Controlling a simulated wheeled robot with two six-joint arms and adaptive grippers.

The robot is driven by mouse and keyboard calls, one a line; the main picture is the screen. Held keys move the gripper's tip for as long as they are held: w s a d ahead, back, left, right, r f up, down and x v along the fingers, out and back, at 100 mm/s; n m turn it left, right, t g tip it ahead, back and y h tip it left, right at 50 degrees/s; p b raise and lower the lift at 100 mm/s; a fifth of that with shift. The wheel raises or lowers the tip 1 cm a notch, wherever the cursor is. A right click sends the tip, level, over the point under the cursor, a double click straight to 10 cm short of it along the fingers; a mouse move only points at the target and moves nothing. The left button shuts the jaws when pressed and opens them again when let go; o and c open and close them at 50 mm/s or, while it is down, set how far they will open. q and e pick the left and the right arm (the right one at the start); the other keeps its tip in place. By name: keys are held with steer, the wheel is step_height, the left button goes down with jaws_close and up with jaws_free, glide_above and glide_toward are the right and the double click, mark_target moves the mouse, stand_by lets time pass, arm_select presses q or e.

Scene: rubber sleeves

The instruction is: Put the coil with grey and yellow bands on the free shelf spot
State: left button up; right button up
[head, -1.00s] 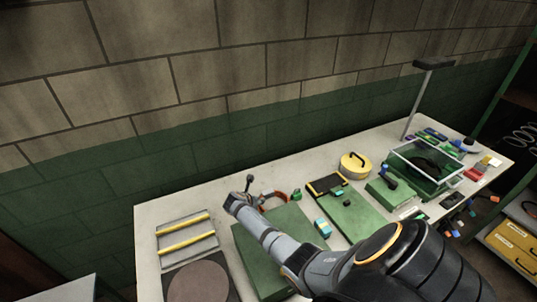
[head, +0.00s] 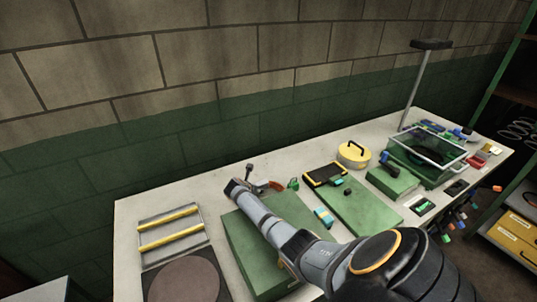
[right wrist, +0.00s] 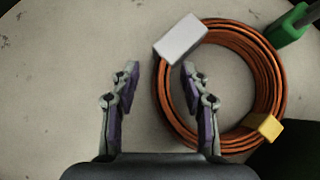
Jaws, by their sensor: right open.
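The coil of orange cable (right wrist: 272,75) lies on the pale worktop, with a grey band (right wrist: 181,39) at its upper left and a yellow band (right wrist: 264,127) at its lower right in the right wrist view. In the head view the coil (head: 274,185) is a small orange patch, partly hidden by my right arm. My right gripper (right wrist: 160,72) is open and empty. Its right finger overlaps the coil's left side; its left finger is over bare worktop. I cannot tell its height. It also shows in the head view (head: 240,184). My left gripper is out of view.
A green object (right wrist: 291,25) touches or nearly touches the coil's upper right. A green box (head: 243,247) lies under my right arm. A tray with yellow bars (head: 171,228) is at left. Shelving with yellow boxes (head: 515,233) stands at far right; I cannot make out its free spot.

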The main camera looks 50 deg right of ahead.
steer(key=shift+d, duration=0.15)
steer(key=shift+c, duration=0.4)
jaws_close()
steer(key=shift+r, duration=0.1)
